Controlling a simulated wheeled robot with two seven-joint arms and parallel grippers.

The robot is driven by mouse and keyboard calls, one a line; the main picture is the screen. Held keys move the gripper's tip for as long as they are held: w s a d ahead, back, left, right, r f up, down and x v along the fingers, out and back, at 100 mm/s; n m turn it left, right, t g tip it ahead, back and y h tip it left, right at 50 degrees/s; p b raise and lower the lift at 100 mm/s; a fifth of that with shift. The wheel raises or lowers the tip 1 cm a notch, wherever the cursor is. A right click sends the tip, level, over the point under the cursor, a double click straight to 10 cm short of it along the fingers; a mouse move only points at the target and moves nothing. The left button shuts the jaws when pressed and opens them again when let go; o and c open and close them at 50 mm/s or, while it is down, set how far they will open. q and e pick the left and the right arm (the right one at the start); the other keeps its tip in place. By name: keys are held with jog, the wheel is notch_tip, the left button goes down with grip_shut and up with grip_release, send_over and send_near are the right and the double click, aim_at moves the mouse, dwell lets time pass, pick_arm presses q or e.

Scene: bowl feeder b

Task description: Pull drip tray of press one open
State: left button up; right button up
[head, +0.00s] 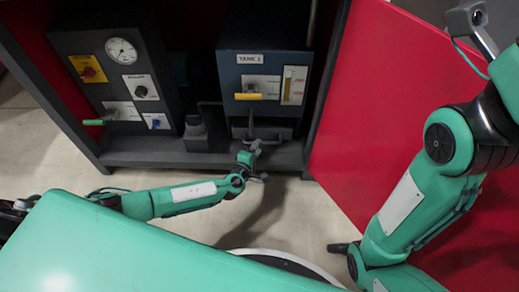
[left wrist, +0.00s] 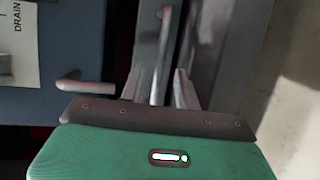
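The unit labelled TANK 1 (head: 266,75) stands at the middle of the head view; I read no "press" label. Below it is a dark grey tray-like part (head: 280,131), which I take for the drip tray. My left gripper (head: 250,146) is in front of it. In the left wrist view, a slim grey handle bar (left wrist: 164,45) runs between the two fingers of my left gripper (left wrist: 160,88). The fingers are apart, with a gap visible on each side of the bar.
A gauge panel (head: 118,88) with knobs and a green lever (head: 94,122) stands at left. A yellow lever (head: 248,96) is above the tray. A grey bent rod (left wrist: 85,86) is beside my left fingers. A red door panel (head: 370,110) stands at right. Floor (head: 285,215) in front is clear.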

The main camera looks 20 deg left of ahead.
pick_arm(q)
jog(key=shift+b+x, duration=0.5)
jog(key=shift+x, duration=0.8)
grip_shut()
